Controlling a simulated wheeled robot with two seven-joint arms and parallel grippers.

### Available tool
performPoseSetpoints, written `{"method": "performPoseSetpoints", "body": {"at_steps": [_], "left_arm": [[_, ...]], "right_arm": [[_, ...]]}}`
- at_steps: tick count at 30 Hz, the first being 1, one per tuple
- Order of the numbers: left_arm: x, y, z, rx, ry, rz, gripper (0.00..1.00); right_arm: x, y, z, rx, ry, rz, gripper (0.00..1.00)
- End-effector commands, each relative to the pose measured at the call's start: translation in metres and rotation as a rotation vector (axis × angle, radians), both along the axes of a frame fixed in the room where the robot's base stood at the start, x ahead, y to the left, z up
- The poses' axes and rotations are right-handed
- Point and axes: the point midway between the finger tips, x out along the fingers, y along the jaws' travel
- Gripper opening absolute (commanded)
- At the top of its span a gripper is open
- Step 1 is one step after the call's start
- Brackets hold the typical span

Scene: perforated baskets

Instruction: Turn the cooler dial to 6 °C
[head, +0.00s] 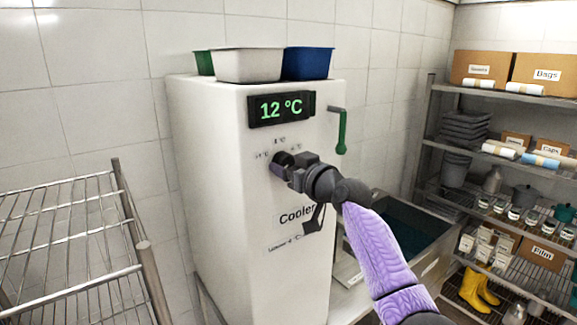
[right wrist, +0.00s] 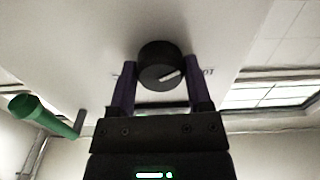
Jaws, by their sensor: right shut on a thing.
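The white cooler (head: 215,190) stands against the tiled wall, and its display (head: 281,109) reads 12 °C in green. Its black round dial (head: 284,159) is on the front below the display, with small marks around it that are too small to read surely. My right gripper (head: 277,163) is at the dial, its fingers on either side of it. In the right wrist view the dial (right wrist: 160,65) sits between the two purple fingers and shows a pale pointer line, tilted up to the right. My left gripper is not in view.
A green-handled lever (head: 342,132) sticks out right of the display. Several bins, including a blue one (head: 308,63), stand on top of the cooler. A wire rack (head: 75,255) is at left. A sink (head: 405,230) and loaded shelves (head: 500,150) are at right.

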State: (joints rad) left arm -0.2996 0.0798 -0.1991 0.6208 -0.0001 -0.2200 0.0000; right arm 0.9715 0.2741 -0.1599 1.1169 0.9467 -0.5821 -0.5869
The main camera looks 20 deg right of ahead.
Motion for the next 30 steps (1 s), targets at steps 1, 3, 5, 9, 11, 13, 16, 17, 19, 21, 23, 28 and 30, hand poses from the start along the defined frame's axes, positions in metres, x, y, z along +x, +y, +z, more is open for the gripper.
{"method": "performPoseSetpoints", "body": {"at_steps": [1, 3, 5, 9, 11, 13, 16, 17, 19, 21, 23, 28, 30], "left_arm": [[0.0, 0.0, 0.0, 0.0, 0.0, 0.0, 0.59], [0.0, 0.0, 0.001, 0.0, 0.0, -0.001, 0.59], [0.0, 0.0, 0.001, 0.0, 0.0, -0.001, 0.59], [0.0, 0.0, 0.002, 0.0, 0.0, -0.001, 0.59], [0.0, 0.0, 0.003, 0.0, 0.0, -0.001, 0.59], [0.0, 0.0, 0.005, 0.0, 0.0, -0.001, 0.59], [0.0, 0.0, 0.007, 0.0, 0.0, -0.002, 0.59], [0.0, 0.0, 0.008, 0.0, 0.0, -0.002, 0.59], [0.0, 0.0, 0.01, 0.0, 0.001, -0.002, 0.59], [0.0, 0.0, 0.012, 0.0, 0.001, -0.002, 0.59], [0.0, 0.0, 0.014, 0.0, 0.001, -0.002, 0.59], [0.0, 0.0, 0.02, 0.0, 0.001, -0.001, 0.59], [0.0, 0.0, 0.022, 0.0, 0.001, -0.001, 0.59]], "right_arm": [[0.0, 0.0, 0.0, 0.004, 0.003, 0.0, 0.05], [0.0, 0.0, 0.0, 0.018, 0.008, 0.0, 0.05], [0.0, 0.0, 0.0, 0.039, 0.015, 0.0, 0.05], [0.0, 0.0, 0.0, 0.113, 0.042, 0.0, 0.05], [0.0, 0.0, 0.0, 0.155, 0.058, 0.0, 0.05], [0.0, 0.0, 0.0, 0.213, 0.079, 0.0, 0.05], [0.0, 0.001, 0.0, 0.3, 0.111, 0.0, 0.05], [0.0, 0.001, 0.0, 0.328, 0.121, 0.0, 0.05], [0.0, 0.001, 0.001, 0.391, 0.144, 0.0, 0.05], [0.0, 0.001, 0.001, 0.453, 0.167, 0.0, 0.05], [0.0, 0.001, 0.001, 0.507, 0.186, 0.0, 0.05], [0.0, 0.001, 0.001, 0.649, 0.239, 0.0, 0.05], [0.0, 0.001, 0.001, 0.704, 0.258, 0.0, 0.05]]}}
